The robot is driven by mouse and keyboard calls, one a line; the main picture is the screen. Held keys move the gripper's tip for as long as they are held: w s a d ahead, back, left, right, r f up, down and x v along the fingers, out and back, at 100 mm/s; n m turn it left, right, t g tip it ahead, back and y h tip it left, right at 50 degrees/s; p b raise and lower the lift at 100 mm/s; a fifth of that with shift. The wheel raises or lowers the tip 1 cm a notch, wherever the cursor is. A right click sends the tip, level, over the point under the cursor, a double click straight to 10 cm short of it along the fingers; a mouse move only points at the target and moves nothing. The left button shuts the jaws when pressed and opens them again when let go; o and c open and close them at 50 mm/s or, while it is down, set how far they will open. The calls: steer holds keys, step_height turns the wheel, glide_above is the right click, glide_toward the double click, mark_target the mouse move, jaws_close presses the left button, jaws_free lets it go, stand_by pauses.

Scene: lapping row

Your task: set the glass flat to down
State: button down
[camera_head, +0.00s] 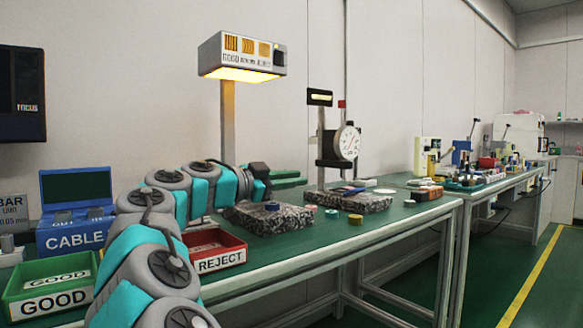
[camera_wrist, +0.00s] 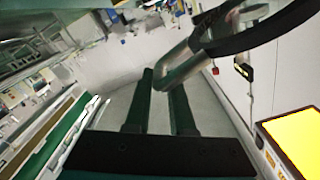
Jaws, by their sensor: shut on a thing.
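My gripper (camera_head: 290,178) is at the end of my grey and teal arm, above and behind the left granite block in the head view. The glass flat cannot be made out in the head view. The left granite block (camera_head: 262,222) stands on the green bench, below my gripper.
A lit lamp (camera_head: 242,58) stands behind my arm. A dial gauge stand (camera_head: 346,143) rises at the right granite block (camera_head: 350,204). A red REJECT bin (camera_head: 218,258), a green GOOD bin (camera_head: 50,292) and a brass-coloured ring (camera_head: 355,218) are on the bench (camera_head: 310,246).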

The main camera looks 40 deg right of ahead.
steer(key=shift+f, duration=0.6)
steer(key=shift+w, duration=0.1)
steer(key=c, duration=0.8)
jaws_free()
steer(key=shift+c, duration=0.2)
steer(key=shift+r, duration=0.2)
steer(key=shift+r+p, duration=0.5)
steer(key=shift+r, duration=1.15)
steer(key=s+a, duration=0.3)
steer(key=s, duration=0.4)
steer(key=s+a+r, duration=0.1)
steer(key=s+a, duration=0.3)
steer(key=s, duration=0.3)
steer(key=shift+a+r, duration=0.2)
steer(key=shift+a, duration=0.1)
